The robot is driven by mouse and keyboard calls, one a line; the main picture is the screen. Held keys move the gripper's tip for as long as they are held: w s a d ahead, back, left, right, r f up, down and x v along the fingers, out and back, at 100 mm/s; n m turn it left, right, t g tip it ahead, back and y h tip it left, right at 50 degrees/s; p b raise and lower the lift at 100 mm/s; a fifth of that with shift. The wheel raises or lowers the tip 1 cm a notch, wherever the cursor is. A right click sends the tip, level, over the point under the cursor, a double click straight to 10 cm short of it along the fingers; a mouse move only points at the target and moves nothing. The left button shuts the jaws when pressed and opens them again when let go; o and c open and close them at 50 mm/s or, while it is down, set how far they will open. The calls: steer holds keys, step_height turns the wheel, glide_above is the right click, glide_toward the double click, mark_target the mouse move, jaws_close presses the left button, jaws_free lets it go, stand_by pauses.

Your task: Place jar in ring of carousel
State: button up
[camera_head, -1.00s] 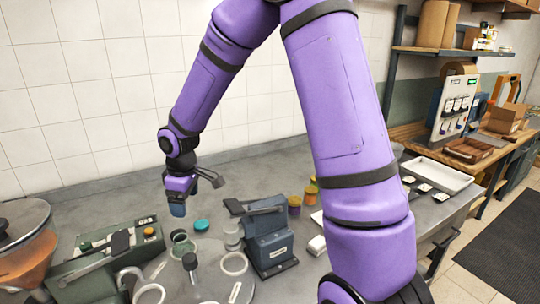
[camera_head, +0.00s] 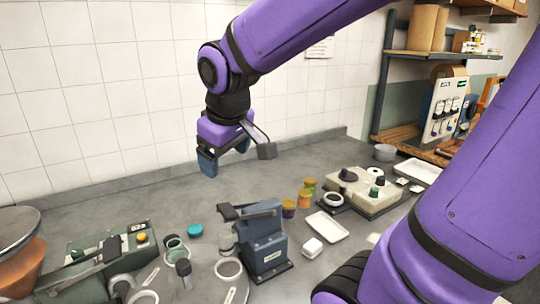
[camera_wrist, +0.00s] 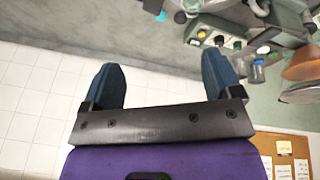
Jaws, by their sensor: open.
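My gripper (camera_head: 237,158) is open and empty, raised above the bench in front of the tiled wall. In the wrist view its two blue fingers are wide apart, with nothing between them (camera_wrist: 162,78). The grey carousel (camera_head: 205,285) is low in the head view, cut off by the lower edge. It carries white rings, one of them empty-looking (camera_head: 228,269). A small open greenish glass jar (camera_head: 175,251) stands at its far side; I cannot tell whether a ring surrounds it. The gripper is well above and apart from both.
A blue-grey press-like device (camera_head: 264,244) stands right of the carousel, a green machine (camera_head: 85,258) left. A teal lid (camera_head: 195,230) lies behind.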

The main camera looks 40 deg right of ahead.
steer(key=s+d+r+m+t+y, duration=0.1)
steer(key=s+r+m, duration=0.1)
steer(key=s, duration=0.9)
steer(key=shift+s+d+r+m, duration=0.15)
steer(key=shift+r+m, duration=0.25)
steer(key=shift+r, duration=0.1)
stand_by(1.5)
